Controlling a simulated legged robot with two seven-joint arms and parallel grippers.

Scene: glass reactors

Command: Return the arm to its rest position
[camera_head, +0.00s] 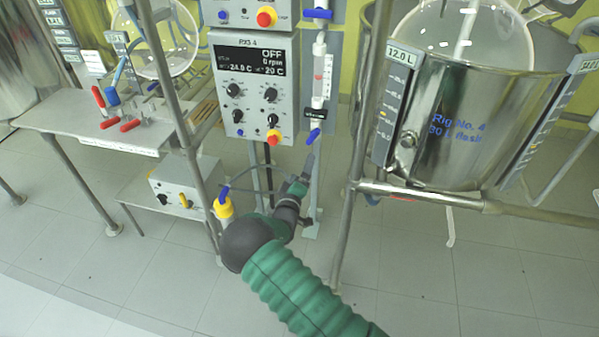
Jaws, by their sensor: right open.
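My right arm comes in from the bottom, in a green ribbed sleeve, and reaches up toward the rig. My right gripper (307,166) is at its end, below the control box and close to the vertical pipe with blue valve handles (313,136). It looks small and is seen partly from behind. It is open, and I see nothing held in it. I cannot tell whether it touches the pipe. My left gripper is not in view.
The RIG 4 control box (256,88) reads OFF. A steel vessel (450,125) in a pipe frame stands right. Tiled floor is free in front.

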